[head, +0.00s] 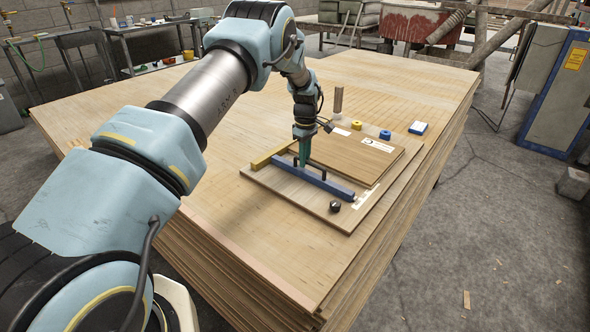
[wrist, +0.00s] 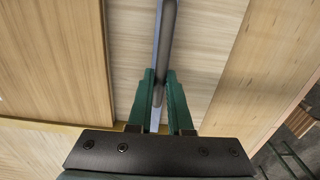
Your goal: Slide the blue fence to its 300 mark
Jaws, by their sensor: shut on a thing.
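The blue fence (head: 325,184) is a long bar lying across a flat wooden base board (head: 318,208) on the veneer stack. Dark posts stand up from its top. My gripper (head: 303,163) points down at the fence's far left part. In the wrist view, its green fingers (wrist: 159,95) are shut on a grey bar (wrist: 168,40) running along the blue fence, which shows beneath it (wrist: 155,120). A pale strip with marks (head: 367,196) lies near the fence's right end; its numbers are too small to read.
A yellow bar (head: 270,154) lies at the board's left edge. A brown panel (head: 345,153) lies behind the fence. A black knob (head: 335,207) sits in front. Yellow (head: 357,125) and blue (head: 385,134) rings, a blue-and-white block (head: 418,128) and an upright cylinder (head: 338,100) stand behind.

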